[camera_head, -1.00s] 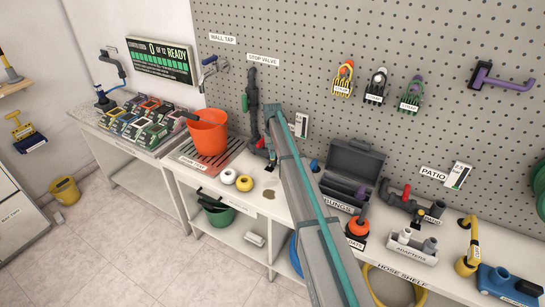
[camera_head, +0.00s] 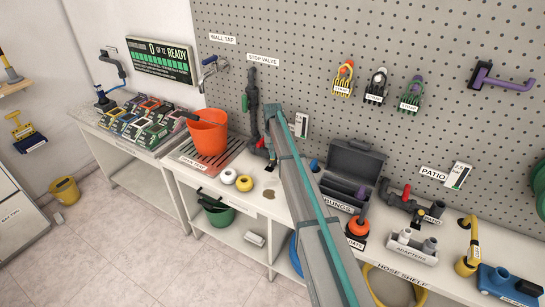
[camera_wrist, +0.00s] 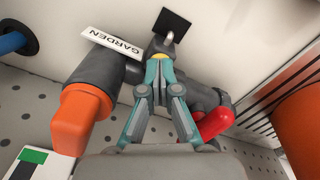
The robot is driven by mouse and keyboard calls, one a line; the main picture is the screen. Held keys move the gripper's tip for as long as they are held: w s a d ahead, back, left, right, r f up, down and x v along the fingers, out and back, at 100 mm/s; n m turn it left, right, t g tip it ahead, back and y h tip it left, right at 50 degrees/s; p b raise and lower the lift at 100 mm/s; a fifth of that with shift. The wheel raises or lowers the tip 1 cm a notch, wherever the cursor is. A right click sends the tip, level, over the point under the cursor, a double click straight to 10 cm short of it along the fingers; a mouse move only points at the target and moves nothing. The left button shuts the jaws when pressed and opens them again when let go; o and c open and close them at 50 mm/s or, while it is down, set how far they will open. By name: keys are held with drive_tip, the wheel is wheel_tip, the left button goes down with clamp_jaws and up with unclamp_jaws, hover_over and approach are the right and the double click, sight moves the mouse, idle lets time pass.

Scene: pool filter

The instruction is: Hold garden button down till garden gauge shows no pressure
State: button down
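In the wrist view my gripper (camera_wrist: 160,68) has its fingertips together, pointing at the garden fitting. A small yellow button (camera_wrist: 161,56) shows right at the tips; I cannot tell whether it is pressed in. The GARDEN label (camera_wrist: 112,42) is beside it. The grey garden pipe (camera_wrist: 105,70) has an orange end (camera_wrist: 80,117) and a red lever (camera_wrist: 215,123). A white card with green (camera_wrist: 27,160), probably the garden gauge, is cut off at the lower left, its reading unclear. In the head view the gauge (camera_head: 302,124) is small beside my arm, which hides my gripper.
An orange bucket (camera_head: 208,138) stands on the drain tray (camera_head: 184,160) left of my arm. An open grey case (camera_head: 350,170) and the patio pipe (camera_head: 405,203) are to the right. A blue hose end (camera_wrist: 12,42) is at the wrist view's upper left.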

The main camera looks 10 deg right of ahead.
drive_tip(key=shift+r, duration=0.1)
idle(0.3)
drive_tip(key=shift+r+p, duration=1.3)
drive_tip(key=shift+r, duration=2.1)
wheel_tip(320, 180, up, 12)
